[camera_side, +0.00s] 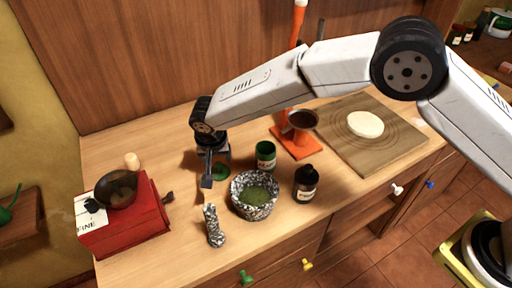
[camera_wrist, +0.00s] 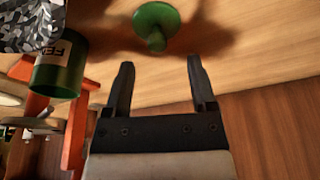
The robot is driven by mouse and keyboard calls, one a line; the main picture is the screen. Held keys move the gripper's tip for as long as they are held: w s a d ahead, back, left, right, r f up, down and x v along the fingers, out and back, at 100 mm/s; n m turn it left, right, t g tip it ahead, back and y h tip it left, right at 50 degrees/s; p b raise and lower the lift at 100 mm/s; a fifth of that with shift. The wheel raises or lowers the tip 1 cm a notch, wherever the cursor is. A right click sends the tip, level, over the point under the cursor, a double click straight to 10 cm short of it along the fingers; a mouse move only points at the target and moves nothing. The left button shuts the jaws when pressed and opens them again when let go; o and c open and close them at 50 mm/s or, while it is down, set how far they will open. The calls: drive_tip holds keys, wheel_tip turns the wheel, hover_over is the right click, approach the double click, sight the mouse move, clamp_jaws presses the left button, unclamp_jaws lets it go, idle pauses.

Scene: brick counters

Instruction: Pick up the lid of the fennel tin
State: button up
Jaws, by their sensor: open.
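The green lid (camera_side: 221,172), a round disc, lies on the wooden counter beside my gripper, partly hidden by it in the side view. In the wrist view the lid (camera_wrist: 156,18) shows a knob and sits beyond the fingertips, roughly centred between them. My gripper (camera_side: 214,172) points down, open and empty, low over the counter. Its two dark fingers also show spread apart in the wrist view (camera_wrist: 160,63). The green fennel tin (camera_side: 265,155) stands upright to the right of the lid; its label, starting "FE", shows in the wrist view (camera_wrist: 60,65).
A speckled mortar (camera_side: 243,204) with green contents, a pestle (camera_side: 214,227) and a dark bottle (camera_side: 306,183) stand in front. A red box (camera_side: 130,232) with a dark bowl is left. An orange stand (camera_side: 295,143) and a board (camera_side: 395,148) with dough are right.

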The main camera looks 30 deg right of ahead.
sight(218, 164)
drive_tip(key=shift+x, duration=2.6)
drive_tip(key=shift+d, duration=0.2)
drive_tip(key=shift+r, duration=0.1)
clamp_jaws()
